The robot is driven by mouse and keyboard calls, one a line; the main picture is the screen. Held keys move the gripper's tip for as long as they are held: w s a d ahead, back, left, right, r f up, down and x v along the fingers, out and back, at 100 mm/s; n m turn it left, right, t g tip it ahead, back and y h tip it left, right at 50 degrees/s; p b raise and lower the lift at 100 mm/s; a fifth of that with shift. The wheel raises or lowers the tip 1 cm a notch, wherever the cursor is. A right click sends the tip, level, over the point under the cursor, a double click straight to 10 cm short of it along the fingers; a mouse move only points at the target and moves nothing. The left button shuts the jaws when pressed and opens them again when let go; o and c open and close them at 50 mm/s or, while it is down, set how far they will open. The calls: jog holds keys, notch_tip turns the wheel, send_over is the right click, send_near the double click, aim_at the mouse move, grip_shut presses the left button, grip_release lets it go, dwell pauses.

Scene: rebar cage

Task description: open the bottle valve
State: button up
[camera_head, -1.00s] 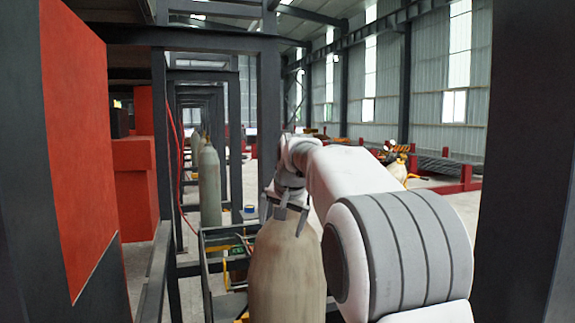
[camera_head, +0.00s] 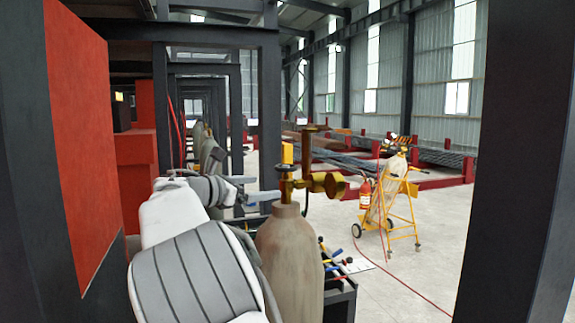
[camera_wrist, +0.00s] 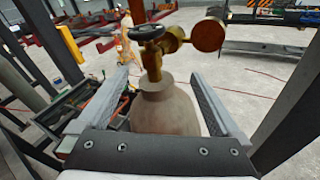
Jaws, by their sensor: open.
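A beige gas bottle (camera_head: 290,255) stands upright in front of me, with a brass valve and regulator (camera_head: 290,185) on top. In the wrist view the bottle (camera_wrist: 166,112) lies between and beyond my fingers. There a dark round handwheel (camera_wrist: 146,32) sits on the brass valve body (camera_wrist: 152,65), and round gauges (camera_wrist: 208,36) stick out to the right. My gripper (camera_head: 250,188) is to the left of the valve, its fingers pointing right towards it. In the wrist view my gripper (camera_wrist: 170,95) is open and empty, with a finger on each side of the bottle's shoulder.
A tool tray (camera_head: 340,275) stands behind the bottle to the right. A yellow trolley (camera_head: 390,205) with a bottle and a fire extinguisher (camera_head: 365,193) stands farther right, with a red hose on the floor. Dark steel posts (camera_head: 517,160) frame both sides. Open floor lies right.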

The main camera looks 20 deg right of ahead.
aim_at(294, 166)
jog(key=w+d+r+n+p, duration=0.1)
jog(key=w+d, duration=0.2)
jog(key=d, duration=0.1)
jog(key=w+d+n+p, duration=0.1)
jog(key=w+d+p, duration=0.1)
jog(key=w+d, duration=0.1)
jog(key=w+d+r+t+h+p, duration=0.1)
jog(key=w+d, duration=0.2)
jog(key=d, duration=0.2)
jog(key=shift+d+r+n, duration=0.3)
jog(key=shift+n, duration=0.1)
jog(key=c, duration=1.2)
jog(key=shift+o, duration=0.2)
jog(key=shift+f+n+t+b, duration=0.15)
jog(key=shift+n+t+b, duration=0.15)
jog(key=shift+t, duration=0.1)
